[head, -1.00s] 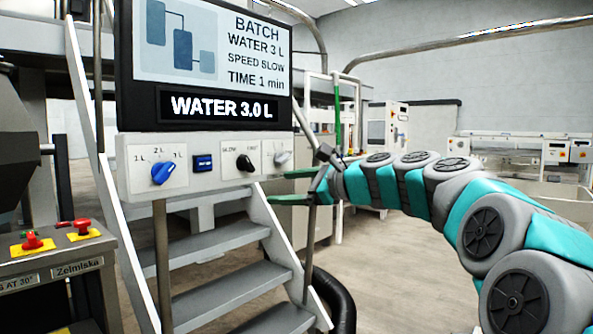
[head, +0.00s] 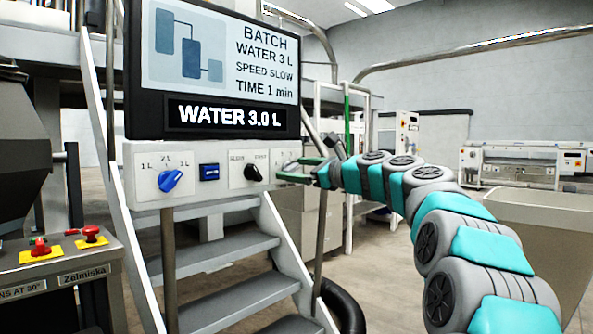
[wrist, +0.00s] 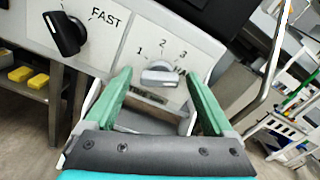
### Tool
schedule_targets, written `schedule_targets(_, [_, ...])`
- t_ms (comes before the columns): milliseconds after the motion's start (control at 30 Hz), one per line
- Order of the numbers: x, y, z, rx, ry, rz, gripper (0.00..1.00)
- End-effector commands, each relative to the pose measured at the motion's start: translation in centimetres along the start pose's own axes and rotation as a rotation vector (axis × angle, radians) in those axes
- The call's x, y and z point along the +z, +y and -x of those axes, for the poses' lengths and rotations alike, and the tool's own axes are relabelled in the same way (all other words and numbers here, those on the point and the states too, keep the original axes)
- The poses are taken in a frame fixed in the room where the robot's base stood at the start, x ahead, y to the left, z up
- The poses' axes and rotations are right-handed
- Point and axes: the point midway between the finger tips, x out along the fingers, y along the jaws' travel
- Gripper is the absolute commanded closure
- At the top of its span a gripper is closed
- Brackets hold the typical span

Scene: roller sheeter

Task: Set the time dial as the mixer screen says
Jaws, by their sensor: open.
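The mixer screen (head: 217,60) reads BATCH, WATER 3 L, SPEED SLOW, TIME 1 min. The display strip below it reads WATER 3.0 L. The time dial (wrist: 160,76) is a pale grey knob on the white panel, with 1, 2, 3 and min printed around it. Its bar lies roughly sideways in the wrist view; I cannot tell which mark it points at. My gripper (wrist: 156,73) is open, its green fingers on either side of the dial, contact unclear.
The black speed dial (head: 253,172) sits left of the time dial and also shows in the wrist view (wrist: 66,33). The blue water dial (head: 170,180) and a blue switch (head: 209,172) are further left. Metal stairs (head: 235,270) stand below the panel. Red buttons (head: 92,234) are at lower left.

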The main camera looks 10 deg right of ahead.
Motion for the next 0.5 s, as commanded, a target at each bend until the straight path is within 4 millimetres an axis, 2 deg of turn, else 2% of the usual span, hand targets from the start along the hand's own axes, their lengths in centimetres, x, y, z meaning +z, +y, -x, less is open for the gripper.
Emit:
schedule_targets(233, [-0.01, 0.02, -0.07, 0.001, 0.000, -0.001, 0.12])
schedule_targets(500, [-0.03, 0.03, -0.07, 0.001, 0.000, -0.001, 0.43])
